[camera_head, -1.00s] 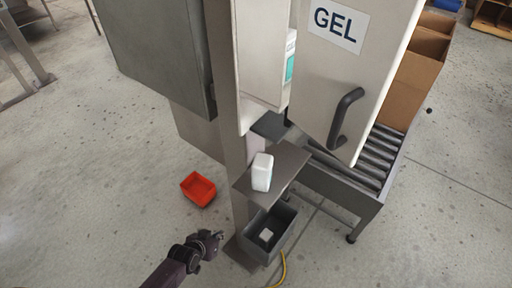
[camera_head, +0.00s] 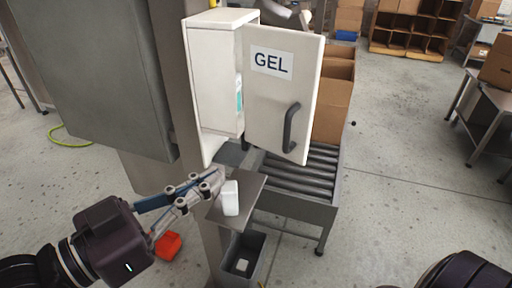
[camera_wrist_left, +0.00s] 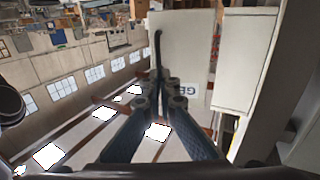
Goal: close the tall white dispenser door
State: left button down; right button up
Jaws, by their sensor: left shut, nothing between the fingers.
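The tall white dispenser door (camera_head: 281,92) carries a GEL label and a dark handle (camera_head: 291,128). It stands open, swung out to the right of its white cabinet (camera_head: 214,84), and a bottle with a teal label (camera_head: 239,95) shows inside. My left gripper (camera_head: 219,178) is shut and empty, in front of and below the cabinet, left of the small shelf. In the left wrist view the door (camera_wrist_left: 187,50) and handle (camera_wrist_left: 157,47) are ahead of the left gripper (camera_wrist_left: 160,77), with a gap I cannot judge. My right gripper is not in view.
A white bottle (camera_head: 231,198) stands on the small grey shelf (camera_head: 246,190), close to my left gripper. A grey bin (camera_head: 257,262) is below. A roller conveyor (camera_head: 303,172) with cardboard boxes (camera_head: 333,104) lies behind the door. A red bin (camera_head: 168,246) is on the floor.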

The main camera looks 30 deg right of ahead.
aim_at(284, 136)
pick_arm(q)
jog(key=p+x, duration=0.2)
jog(key=x, duration=0.2)
jog(key=p+x, duration=0.2)
jog(key=x, duration=0.2)
jog(key=p+x, duration=0.2)
jog(key=x, duration=0.3)
jog(key=shift+s+d+r, duration=0.15)
jog(key=shift+s+r, duration=0.05)
jog(key=shift+r, duration=0.1)
jog(key=shift+w+d+f+p, duration=0.1)
jog(key=shift+d+f+p, duration=0.05)
jog(key=shift+d+p, duration=0.35)
jog(key=shift+w, duration=0.1)
